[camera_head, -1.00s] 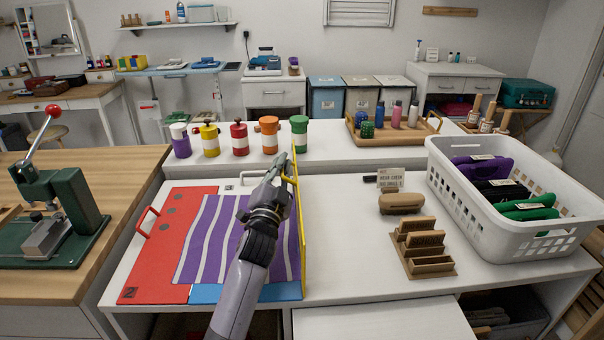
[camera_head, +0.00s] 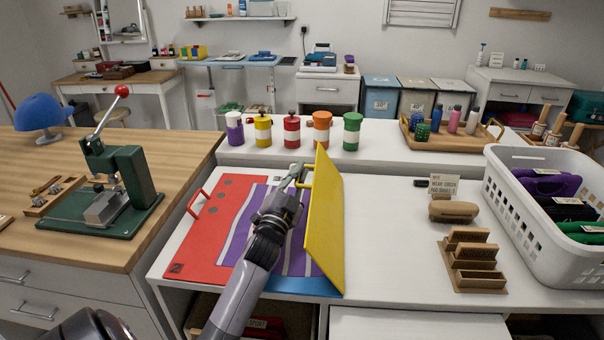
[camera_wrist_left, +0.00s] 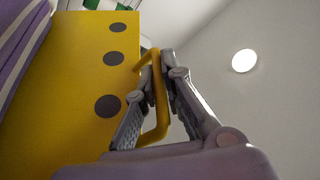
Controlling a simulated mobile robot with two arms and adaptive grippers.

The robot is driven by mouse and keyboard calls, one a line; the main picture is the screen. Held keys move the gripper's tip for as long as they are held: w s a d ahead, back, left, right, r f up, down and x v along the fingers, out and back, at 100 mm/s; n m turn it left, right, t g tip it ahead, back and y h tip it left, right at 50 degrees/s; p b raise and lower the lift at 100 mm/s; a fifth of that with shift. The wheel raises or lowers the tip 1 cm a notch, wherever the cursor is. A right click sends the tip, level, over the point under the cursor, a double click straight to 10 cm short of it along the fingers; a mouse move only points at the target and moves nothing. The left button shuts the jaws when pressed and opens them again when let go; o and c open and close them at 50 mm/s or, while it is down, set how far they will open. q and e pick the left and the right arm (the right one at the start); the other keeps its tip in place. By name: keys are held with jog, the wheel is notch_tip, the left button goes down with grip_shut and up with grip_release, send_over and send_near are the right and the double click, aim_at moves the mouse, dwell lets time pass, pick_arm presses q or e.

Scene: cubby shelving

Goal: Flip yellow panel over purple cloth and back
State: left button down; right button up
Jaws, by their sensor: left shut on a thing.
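The yellow panel (camera_head: 325,212) stands up on edge at the right side of the folding board, leaning left over the blue base (camera_head: 305,286). The purple cloth (camera_head: 247,222) with white stripes lies flat on the board, partly hidden by my arm and the panel. The red panel (camera_head: 215,238) lies flat at the left with its red handle. My left gripper (camera_head: 298,180) is at the panel's yellow handle. In the left wrist view the fingers (camera_wrist_left: 155,100) are shut around that handle (camera_wrist_left: 158,95), and the panel (camera_wrist_left: 95,80) shows dark dots.
A row of several colored jars (camera_head: 292,131) stands on the ledge behind the board. A wooden card holder (camera_head: 474,260), a brown brush (camera_head: 453,210) and a white basket (camera_head: 535,215) are at the right. A green press (camera_head: 125,190) stands at the left.

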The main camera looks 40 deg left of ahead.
aim_at(320, 203)
pick_arm(q)
jog(key=shift+f, duration=0.1)
jog(key=c, duration=1.7)
grip_release()
jog(key=v, duration=0.7)
jog(key=shift+s, duration=0.25)
